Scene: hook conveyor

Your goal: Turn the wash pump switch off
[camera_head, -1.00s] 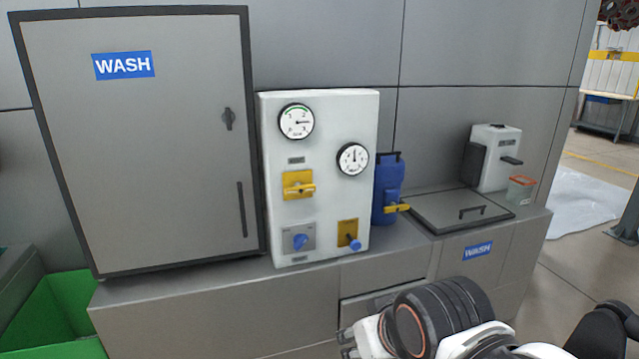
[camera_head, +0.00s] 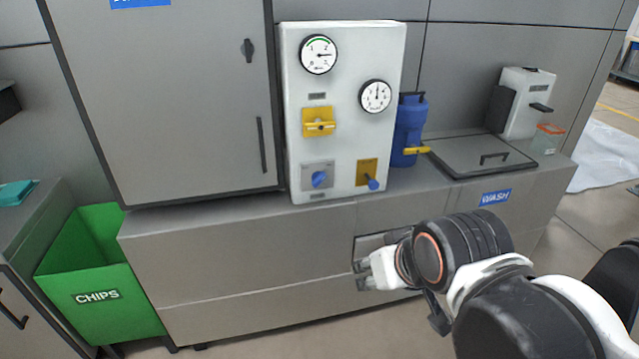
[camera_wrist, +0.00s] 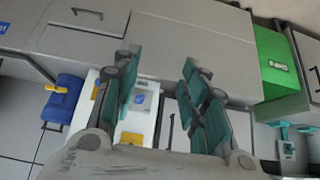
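A white control panel (camera_head: 343,90) stands on the grey bench against the wall. It carries a yellow rotary switch (camera_head: 319,122), a blue knob (camera_head: 319,179) on a grey plate, and a blue-tipped lever (camera_head: 372,183) on a yellow plate. Their small labels are unreadable, so I cannot tell which is the wash pump switch. The yellow switch's handle lies about horizontal. My gripper (camera_head: 364,274) is below and in front of the panel, apart from it. In the wrist view my gripper (camera_wrist: 158,65) is open and empty, with the blue knob (camera_wrist: 140,99) showing between the fingers.
A large grey WASH cabinet (camera_head: 165,100) stands left of the panel. A blue canister (camera_head: 407,135) with a yellow handle stands close on its right, then a lidded basin (camera_head: 470,155) and a white dispenser (camera_head: 527,103). A green CHIPS bin (camera_head: 100,285) stands on the floor at left.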

